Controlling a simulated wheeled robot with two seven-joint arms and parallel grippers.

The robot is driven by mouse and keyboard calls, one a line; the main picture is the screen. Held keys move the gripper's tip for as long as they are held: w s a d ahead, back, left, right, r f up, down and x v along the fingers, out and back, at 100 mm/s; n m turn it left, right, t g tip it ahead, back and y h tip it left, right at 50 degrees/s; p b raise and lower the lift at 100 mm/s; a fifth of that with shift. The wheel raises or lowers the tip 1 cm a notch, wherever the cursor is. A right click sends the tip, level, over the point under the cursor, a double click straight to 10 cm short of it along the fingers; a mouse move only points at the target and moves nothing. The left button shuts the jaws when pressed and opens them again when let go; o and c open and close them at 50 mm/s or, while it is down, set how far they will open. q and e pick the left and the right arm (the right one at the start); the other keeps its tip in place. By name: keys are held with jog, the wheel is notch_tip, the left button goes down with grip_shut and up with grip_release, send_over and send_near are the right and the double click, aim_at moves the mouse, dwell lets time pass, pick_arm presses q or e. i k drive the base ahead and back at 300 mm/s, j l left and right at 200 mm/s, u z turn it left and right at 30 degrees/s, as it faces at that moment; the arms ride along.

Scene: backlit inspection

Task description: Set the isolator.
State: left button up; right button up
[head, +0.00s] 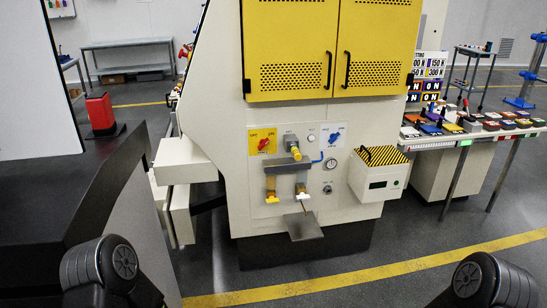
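A light machine cabinet (225,120) stands ahead of me with a control panel low on its front. On the panel's left is a yellow plate (256,133) with small lettering and a red rotary knob (264,144). The lettering is too small to read surely, so I cannot tell for certain which is the isolator. Both knobs look tilted, but their exact settings are unclear. Only dark, rounded parts of my arms show at the bottom corners; neither gripper is in view.
Between the knobs is a yellow-capped valve (295,152) above two yellow-ended taps (271,196). A gauge (330,162) and a striped-lid box (378,172) sit to the right. Yellow doors (306,45) are above. A parts table (470,133) stands right; the floor in front is clear.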

aim_at(262, 142)
jog(key=i+z, duration=0.35)
jog(key=i, duration=0.4)
jog(key=i+j+z, duration=0.15)
jog(key=i+z, duration=0.25)
jog(key=i, duration=0.35)
